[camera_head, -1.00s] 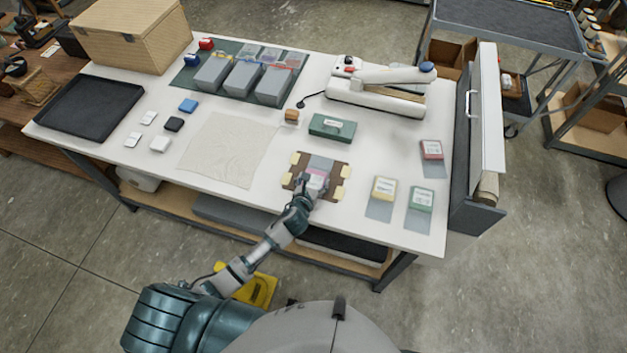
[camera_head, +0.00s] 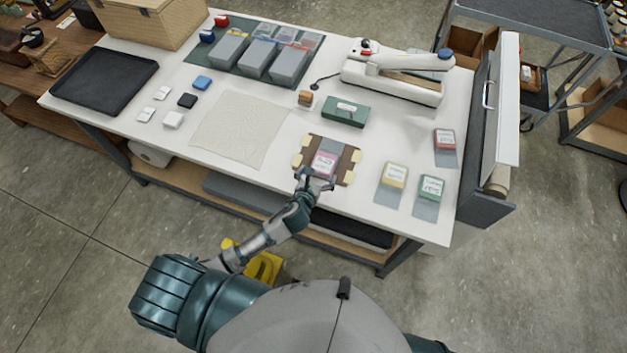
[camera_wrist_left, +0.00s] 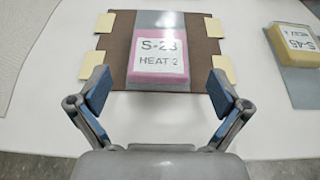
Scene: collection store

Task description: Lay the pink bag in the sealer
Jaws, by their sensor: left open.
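The pink bag (camera_head: 326,163), with a white label reading "S-23 HEAT 2", lies flat on a brown board (camera_head: 346,178) with pale yellow corner tabs near the table's front edge. It also shows in the left wrist view (camera_wrist_left: 158,62), on a grey strip. My left gripper (camera_head: 317,178) is open and empty at the near side of the bag, one finger to each side and apart from it. The white sealer (camera_head: 395,85) stands at the back right, its long arm raised at the blue-knobbed end. My right gripper is not in view.
Yellow (camera_head: 394,176), green (camera_head: 430,188) and red (camera_head: 444,139) labelled bags lie to the right. A green box (camera_head: 345,111) and a small brown-topped item (camera_head: 305,98) stand between board and sealer. A beige cloth (camera_head: 240,130) lies left.

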